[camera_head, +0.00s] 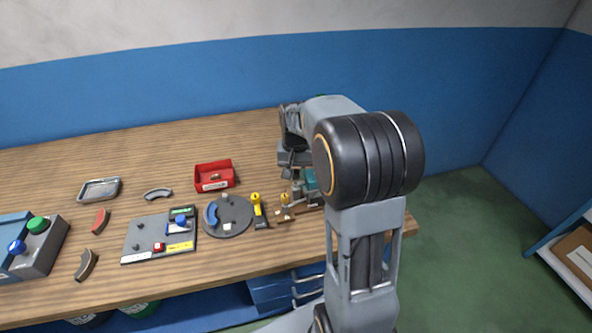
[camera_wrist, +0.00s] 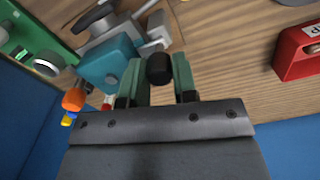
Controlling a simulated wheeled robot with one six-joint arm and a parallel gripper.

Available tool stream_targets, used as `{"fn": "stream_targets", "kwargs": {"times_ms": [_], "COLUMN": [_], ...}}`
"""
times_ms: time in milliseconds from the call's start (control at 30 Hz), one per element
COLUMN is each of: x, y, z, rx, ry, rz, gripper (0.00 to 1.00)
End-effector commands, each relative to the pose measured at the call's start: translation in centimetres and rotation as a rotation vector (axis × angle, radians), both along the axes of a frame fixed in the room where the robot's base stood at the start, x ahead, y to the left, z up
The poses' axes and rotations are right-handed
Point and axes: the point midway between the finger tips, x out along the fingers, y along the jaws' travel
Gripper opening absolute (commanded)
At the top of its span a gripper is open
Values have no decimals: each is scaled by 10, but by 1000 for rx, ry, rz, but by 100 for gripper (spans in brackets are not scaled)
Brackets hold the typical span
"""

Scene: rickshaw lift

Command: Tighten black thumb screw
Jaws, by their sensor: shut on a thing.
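The black thumb screw (camera_wrist: 159,68) shows in the wrist view as a dark round knob between the green fingertips of my gripper (camera_wrist: 159,78). My gripper is shut on it. A teal block (camera_wrist: 110,65) with a grey lever and metal parts stands just left of the fingers. In the head view my arm reaches over the table's right end, and the teal block (camera_head: 309,180) is partly hidden behind it. The thumb screw cannot be made out in the head view. How far the screw is turned in cannot be told.
A red bin (camera_head: 215,177) stands left of my arm; it also shows in the wrist view (camera_wrist: 297,52). A round grey plate (camera_head: 229,216), a yellow-handled tool (camera_head: 257,206) and a grey panel (camera_head: 146,241) lie nearby. The wooden table (camera_head: 60,165) is bare at its back left.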

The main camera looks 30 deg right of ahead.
Motion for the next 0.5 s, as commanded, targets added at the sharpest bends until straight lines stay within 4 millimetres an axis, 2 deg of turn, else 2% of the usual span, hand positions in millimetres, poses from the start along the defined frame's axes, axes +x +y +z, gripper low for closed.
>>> {"fn": "stream_targets", "kwargs": {"times_ms": [467, 500], "x": [0, 0], "y": [0, 0], "z": [0, 0], "rx": [0, 0], "ry": [0, 0], "rz": [-14, -14], "gripper": [3, 29]}}
